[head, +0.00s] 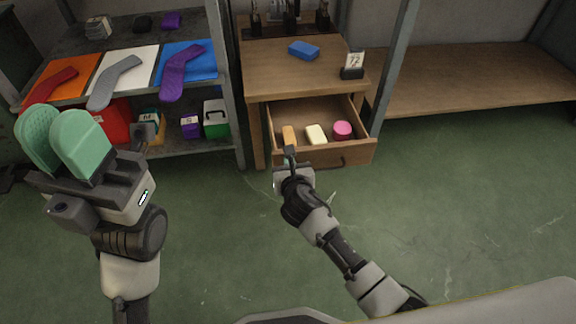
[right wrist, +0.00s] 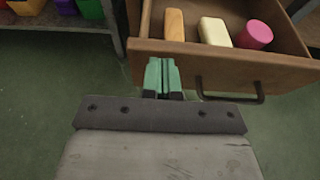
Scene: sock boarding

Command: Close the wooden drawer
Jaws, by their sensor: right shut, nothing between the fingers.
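The wooden drawer (head: 350,152) is pulled out of the wooden cabinet (head: 300,78), and its inside shows from above. It holds an orange block, a cream block and a pink round item. A dark bar handle (right wrist: 232,97) is on its front. My right gripper (right wrist: 163,76) is shut and empty, with green fingertips at the drawer front, left of the handle. I cannot tell whether they touch the wood. In the head view the right gripper (head: 288,158) is partly hidden by its wrist. My left gripper (head: 60,138) is open and empty at the left, away from the drawer.
A metal shelf (head: 190,146) with socks on coloured boards and several boxes stands left of the cabinet. A blue block (head: 304,49) and a small number stand (head: 353,66) are on the cabinet top. A wooden bench (head: 460,75) is at the right. The green floor in front is clear.

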